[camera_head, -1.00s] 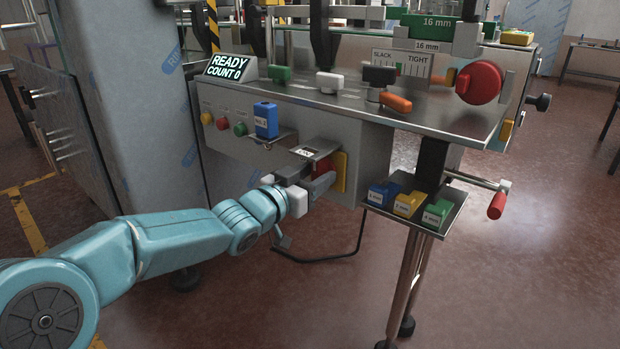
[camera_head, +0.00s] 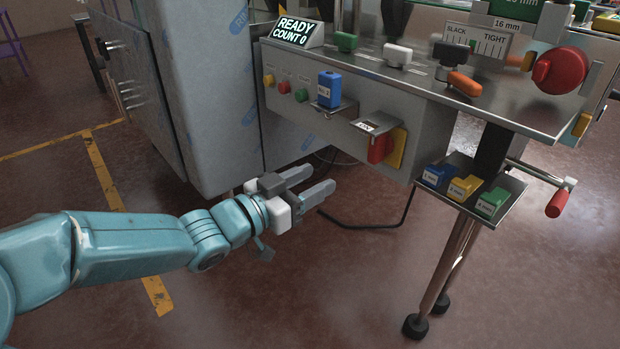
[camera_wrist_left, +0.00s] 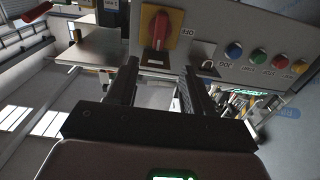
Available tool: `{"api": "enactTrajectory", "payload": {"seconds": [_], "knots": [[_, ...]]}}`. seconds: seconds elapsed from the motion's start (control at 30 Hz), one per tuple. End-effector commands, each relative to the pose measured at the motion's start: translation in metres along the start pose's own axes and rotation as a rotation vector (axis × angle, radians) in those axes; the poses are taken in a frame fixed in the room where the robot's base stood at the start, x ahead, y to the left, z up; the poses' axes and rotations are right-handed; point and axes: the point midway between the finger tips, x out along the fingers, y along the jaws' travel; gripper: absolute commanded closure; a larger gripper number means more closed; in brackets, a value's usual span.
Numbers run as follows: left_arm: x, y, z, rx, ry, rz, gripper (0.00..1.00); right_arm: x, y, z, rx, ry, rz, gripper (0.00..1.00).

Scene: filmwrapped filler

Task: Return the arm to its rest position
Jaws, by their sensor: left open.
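My left arm comes in from the left in the head view. Its gripper (camera_head: 318,186) is open and empty, in the air below and to the left of the machine's front panel. It touches nothing that I can see. In the left wrist view the two dark fingers (camera_wrist_left: 162,92) stand apart with nothing between them. A red switch handle (camera_head: 379,148) on a yellow plate (camera_head: 397,148) sits on the panel, up and right of the gripper. The red handle also shows in the left wrist view (camera_wrist_left: 158,30). My right gripper is not in view.
A blue block (camera_head: 329,89) stands on a small shelf on the panel. A tray (camera_head: 508,206) at right holds blue, yellow and green blocks. A black cable (camera_head: 375,225) hangs below the machine. A metal cabinet (camera_head: 205,90) stands at left. Floor around the arm is clear.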

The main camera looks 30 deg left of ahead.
Motion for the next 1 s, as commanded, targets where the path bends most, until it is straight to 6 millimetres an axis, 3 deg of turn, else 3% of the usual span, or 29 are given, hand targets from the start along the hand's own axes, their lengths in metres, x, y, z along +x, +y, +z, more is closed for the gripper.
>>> {"api": "enactTrajectory", "payload": {"seconds": [0.43,0.53,0.57,0.67,0.77,0.9,1.0], "knots": [[0.001,0.001,0.001,-0.002,-0.001,0.003,0.49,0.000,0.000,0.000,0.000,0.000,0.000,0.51],[0.010,0.007,0.021,-0.029,-0.038,0.026,0.49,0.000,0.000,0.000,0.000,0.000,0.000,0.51],[0.015,0.010,0.033,-0.046,-0.060,0.039,0.49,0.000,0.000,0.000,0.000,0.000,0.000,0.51],[0.032,0.031,0.095,-0.145,-0.173,0.089,0.49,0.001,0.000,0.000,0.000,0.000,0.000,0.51],[0.039,0.056,0.176,-0.297,-0.337,0.092,0.49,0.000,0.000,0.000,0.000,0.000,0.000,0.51],[0.021,0.094,0.284,-0.474,-0.606,0.047,0.49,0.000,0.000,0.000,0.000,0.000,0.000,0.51],[-0.007,0.122,0.346,-0.562,-0.794,0.005,0.49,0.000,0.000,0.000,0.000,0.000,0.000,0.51]]}}
